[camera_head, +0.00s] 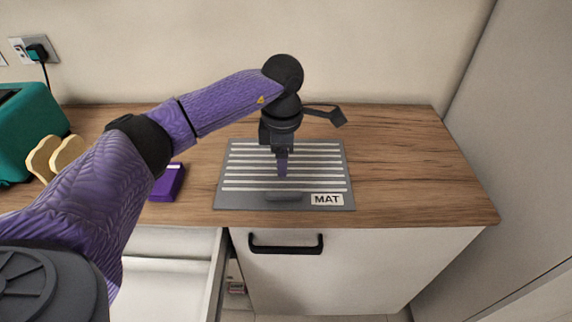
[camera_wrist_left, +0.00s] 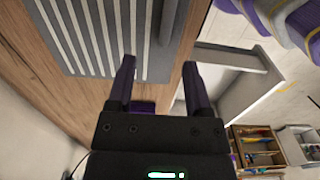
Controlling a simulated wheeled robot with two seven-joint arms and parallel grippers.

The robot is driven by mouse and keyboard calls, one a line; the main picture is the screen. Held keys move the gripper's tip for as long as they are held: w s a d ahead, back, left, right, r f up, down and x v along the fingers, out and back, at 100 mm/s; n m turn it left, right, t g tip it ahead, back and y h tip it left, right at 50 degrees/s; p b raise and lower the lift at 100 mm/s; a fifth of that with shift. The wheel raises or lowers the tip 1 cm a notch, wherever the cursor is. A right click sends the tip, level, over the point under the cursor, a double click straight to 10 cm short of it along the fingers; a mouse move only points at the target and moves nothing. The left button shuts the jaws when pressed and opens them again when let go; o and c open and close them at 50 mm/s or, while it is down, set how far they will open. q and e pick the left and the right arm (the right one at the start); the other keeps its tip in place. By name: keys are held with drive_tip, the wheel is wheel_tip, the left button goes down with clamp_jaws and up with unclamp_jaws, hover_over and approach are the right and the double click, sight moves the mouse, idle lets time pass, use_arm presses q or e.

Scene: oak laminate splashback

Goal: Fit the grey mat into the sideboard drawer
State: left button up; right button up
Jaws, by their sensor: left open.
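The grey mat (camera_head: 232,199) lies flat on the wooden worktop, with pale stripes, a MAT label and a raised grey grip along its front edge. In the left wrist view the mat (camera_wrist_left: 85,70) fills the upper left. My left gripper (camera_head: 283,168) points down over the mat's middle; it is open, with nothing between its fingers (camera_wrist_left: 160,85). Whether the fingertips touch the mat I cannot tell. The sideboard drawer (camera_head: 160,280) stands open below the worktop's front left; it also shows in the left wrist view (camera_wrist_left: 228,80). My right gripper is out of view.
A purple box (camera_head: 166,184) lies left of the mat, close to my left arm. A teal toaster (camera_head: 28,130) with bread slices (camera_head: 55,155) stands at the far left. The worktop (camera_head: 410,170) is clear right of the mat. A closed front with a black handle (camera_head: 286,245) is below.

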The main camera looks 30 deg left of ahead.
sight(284, 192)
use_arm(q)
drive_tip(key=f, duration=0.3)
drive_tip(key=f+b, duration=0.1)
drive_tip(key=f, duration=0.2)
drive_tip(key=f+b, duration=0.1)
drive_tip(key=f, duration=0.2)
drive_tip(key=shift+s+d+f, duration=0.25)
drive_tip(key=shift+s+d, duration=0.1)
drive_tip(key=shift+c, duration=0.9)
clamp_jaws()
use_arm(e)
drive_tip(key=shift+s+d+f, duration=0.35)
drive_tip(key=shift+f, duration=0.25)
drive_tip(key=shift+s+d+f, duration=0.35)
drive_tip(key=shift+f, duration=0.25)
use_arm(q)
drive_tip(key=shift+r, duration=0.1)
